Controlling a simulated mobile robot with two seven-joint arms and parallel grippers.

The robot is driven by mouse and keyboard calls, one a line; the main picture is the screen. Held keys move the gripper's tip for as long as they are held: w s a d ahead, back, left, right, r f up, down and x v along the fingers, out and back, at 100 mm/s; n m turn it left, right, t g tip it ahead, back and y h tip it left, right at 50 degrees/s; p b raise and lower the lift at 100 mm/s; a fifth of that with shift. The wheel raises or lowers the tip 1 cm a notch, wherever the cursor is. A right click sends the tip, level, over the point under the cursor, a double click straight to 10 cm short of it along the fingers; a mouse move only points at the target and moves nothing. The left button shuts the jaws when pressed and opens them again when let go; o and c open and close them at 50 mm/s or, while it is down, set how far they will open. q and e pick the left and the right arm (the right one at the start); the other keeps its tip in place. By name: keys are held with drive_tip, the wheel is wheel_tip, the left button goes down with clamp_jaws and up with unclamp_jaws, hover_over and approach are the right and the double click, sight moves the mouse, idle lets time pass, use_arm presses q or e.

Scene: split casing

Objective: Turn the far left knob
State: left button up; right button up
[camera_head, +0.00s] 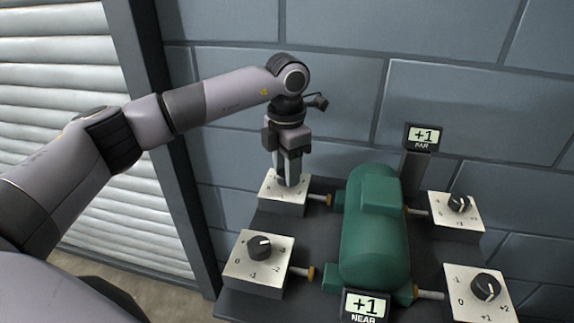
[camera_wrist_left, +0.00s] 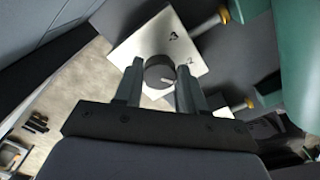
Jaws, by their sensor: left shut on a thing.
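The far left knob (camera_wrist_left: 158,72) is a dark round knob with a pale pointer line, on a whitish plate (camera_head: 283,207) at the back left of the casing. My left gripper (camera_head: 289,182) reaches down onto it from above and hides most of it in the head view. In the left wrist view the two fingers (camera_wrist_left: 155,85) stand on either side of the knob, shut on it. Some plate numbers show beyond the fingers; others are hidden. My right gripper is in neither view.
A green casing (camera_head: 375,240) stands in the middle of the dark base. The near left knob (camera_head: 259,247), far right knob (camera_head: 459,203) and near right knob (camera_head: 486,286) sit on their own plates. The far display (camera_head: 425,137) and near display (camera_head: 366,307) both read +1. A grey block wall stands close behind.

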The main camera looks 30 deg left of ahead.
use_arm(q)
drive_tip(key=n, duration=0.4)
drive_tip(key=shift+a+r+n+p, duration=0.15)
drive_tip(key=shift+n+p, duration=0.15)
drive_tip(key=n, duration=0.4)
drive_tip(key=shift+n+p, duration=0.3)
drive_tip(key=shift+p, duration=0.1)
drive_tip(key=n, duration=0.4)
drive_tip(key=shift+p, duration=0.4)
drive_tip(key=shift+a+n+p, duration=0.1)
drive_tip(key=shift+n+p, duration=0.2)
drive_tip(key=shift+n, duration=1.8)
drive_tip(key=o, duration=1.1)
wheel_tip(320, 180, up, 7)
drive_tip(key=shift+b, duration=0.35)
